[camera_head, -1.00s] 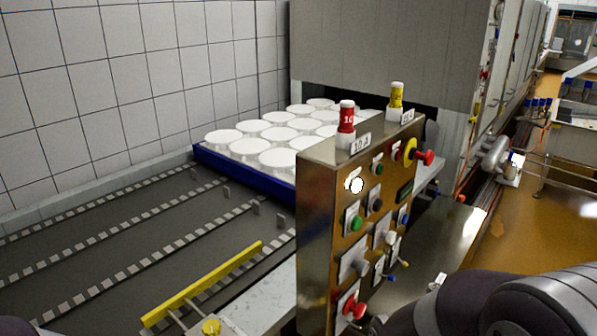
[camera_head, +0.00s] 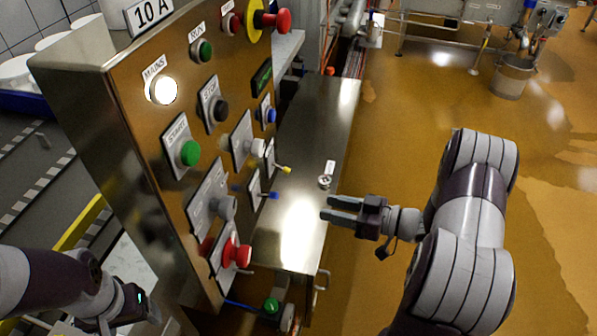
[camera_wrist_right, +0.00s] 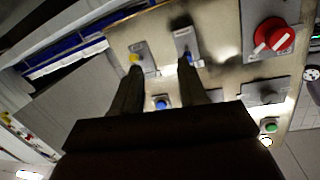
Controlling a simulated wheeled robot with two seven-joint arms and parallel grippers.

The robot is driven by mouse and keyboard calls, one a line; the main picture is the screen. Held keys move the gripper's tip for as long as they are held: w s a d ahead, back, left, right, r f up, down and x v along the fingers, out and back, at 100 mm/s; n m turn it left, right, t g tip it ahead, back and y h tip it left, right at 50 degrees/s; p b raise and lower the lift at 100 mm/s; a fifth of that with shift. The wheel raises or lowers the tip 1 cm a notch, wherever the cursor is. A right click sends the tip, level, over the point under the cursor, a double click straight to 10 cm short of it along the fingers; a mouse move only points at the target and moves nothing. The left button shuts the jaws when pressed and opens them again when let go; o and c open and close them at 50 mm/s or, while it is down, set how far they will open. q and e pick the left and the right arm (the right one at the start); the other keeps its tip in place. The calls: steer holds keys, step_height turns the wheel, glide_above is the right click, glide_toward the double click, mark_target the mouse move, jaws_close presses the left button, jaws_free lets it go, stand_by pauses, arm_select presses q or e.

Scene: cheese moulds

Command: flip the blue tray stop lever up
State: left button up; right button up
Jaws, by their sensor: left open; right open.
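The blue lever (camera_head: 273,195) sticks out from a small plate on the lower right of the steel control panel (camera_head: 140,75). It also shows in the right wrist view (camera_wrist_right: 188,58), close to one fingertip; I cannot tell whether they touch. A yellow lever (camera_head: 286,169) sits just above it in the head view and shows near the other fingertip in the wrist view (camera_wrist_right: 134,60). My right gripper (camera_head: 324,209) is open and empty, to the right of the blue lever with its fingers towards the panel. My left gripper (camera_head: 146,306) is low at the left, open, its fingers hard to make out.
A steel cover (camera_head: 318,130) lies behind the right gripper. The orange floor (camera_head: 400,130) is open to the right.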

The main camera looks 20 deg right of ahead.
mark_target(276, 193)
steer(key=s+a+r+y, duration=0.2)
steer(key=a+r, duration=0.2)
steer(key=shift+n, duration=0.3)
steer(key=x, duration=1)
steer(key=shift+w+d+f, duration=0.25)
steer(key=shift+w+f, duration=0.05)
steer(key=shift+w, duration=0.15)
steer(key=shift+w+a, duration=0.2)
steer(key=shift+w, duration=0.1)
jaws_close()
steer(key=p, duration=0.2)
steer(key=r+g+h+p, duration=0.1)
steer(key=p, duration=0.2)
steer(key=shift+a+r+p, duration=0.15)
steer(key=shift+r+p, duration=0.15)
steer(key=shift+f+g+h, duration=0.15)
steer(key=shift+g+h, duration=0.15)
steer(key=shift+h, duration=0.1)
arm_select(q)
step_height(276, 193, up, 6)
steer(key=s, duration=0.1)
steer(key=shift+s+a, duration=0.25)
steer(key=shift+s, duration=0.05)
arm_select(e)
steer(key=shift+f, duration=0.2)
